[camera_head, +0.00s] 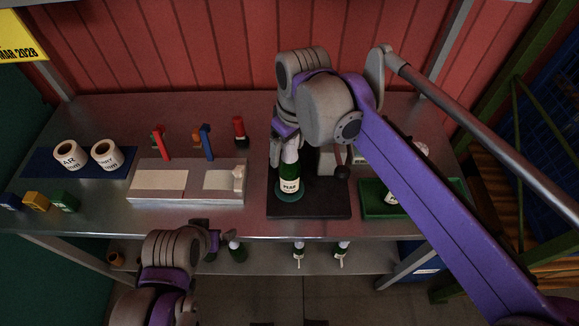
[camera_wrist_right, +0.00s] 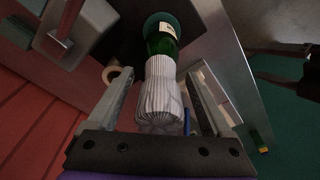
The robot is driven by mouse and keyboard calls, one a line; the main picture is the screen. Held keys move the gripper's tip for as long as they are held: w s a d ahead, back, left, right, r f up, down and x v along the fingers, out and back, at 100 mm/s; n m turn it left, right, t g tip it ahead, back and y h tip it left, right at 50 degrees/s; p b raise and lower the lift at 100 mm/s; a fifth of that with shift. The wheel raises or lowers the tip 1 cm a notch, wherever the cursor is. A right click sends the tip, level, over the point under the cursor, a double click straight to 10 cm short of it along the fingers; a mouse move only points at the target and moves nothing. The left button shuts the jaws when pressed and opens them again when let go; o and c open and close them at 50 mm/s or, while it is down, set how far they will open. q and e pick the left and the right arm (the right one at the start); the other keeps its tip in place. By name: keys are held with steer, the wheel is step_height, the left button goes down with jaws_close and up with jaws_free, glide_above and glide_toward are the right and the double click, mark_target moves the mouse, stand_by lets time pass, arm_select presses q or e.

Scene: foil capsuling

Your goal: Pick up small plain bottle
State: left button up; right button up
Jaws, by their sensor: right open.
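A green bottle (camera_head: 289,186) with a label reading PEAR and a pale pleated top stands upright on a round green base at the black station (camera_head: 330,205). In the right wrist view the bottle (camera_wrist_right: 161,38) runs between the fingers, and its pleated cover (camera_wrist_right: 160,90) points toward the palm. My right gripper (camera_wrist_right: 156,78) is open around this cover, with visible gaps on both sides. In the head view it is over the bottle's top, partly hidden by my arm. My left gripper (camera_head: 222,238) is low at the table's front edge; its jaws are unclear. Which bottle is the small plain one is unclear.
More dark bottles show below the front edge, including one in the middle (camera_head: 298,250). A green tray (camera_head: 377,206) is partly hidden by my right arm. White rolls (camera_head: 68,156) on a blue mat, colored blocks (camera_head: 36,201) and a pale fixture (camera_head: 185,182) stand left.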

jaws_close()
stand_by(0.4)
stand_by(1.0)
